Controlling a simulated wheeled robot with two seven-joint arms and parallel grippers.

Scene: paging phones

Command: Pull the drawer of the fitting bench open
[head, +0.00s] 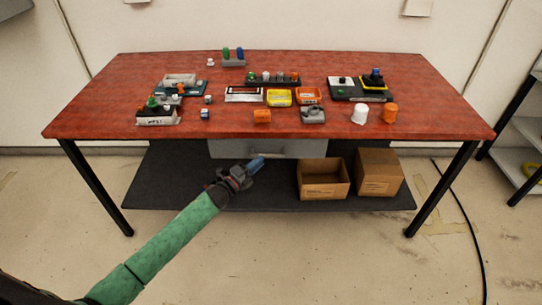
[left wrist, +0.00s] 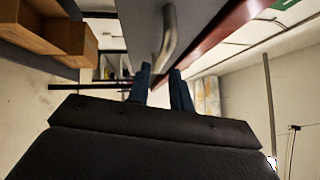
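The fitting bench (head: 262,128) has a red top and dark legs. Its grey drawer (head: 300,149) sits under the front edge of the top; its front looks flush or nearly so. The drawer's grey metal bar handle (left wrist: 168,38) shows in the left wrist view, just past my fingertips. My left gripper (head: 257,163) is in front of and slightly below the drawer front. In the left wrist view my left gripper (left wrist: 161,75) has its two blue fingers apart, with the handle's near end lined up with the gap. I cannot tell whether they touch it. My right gripper is out of view.
Two cardboard boxes (head: 323,193) (head: 380,186) stand on the dark lower shelf (head: 170,180), right of my gripper. Phones, cups and small parts lie on the top. A black cable (head: 468,215) lies on the floor at right. The floor before the bench is clear.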

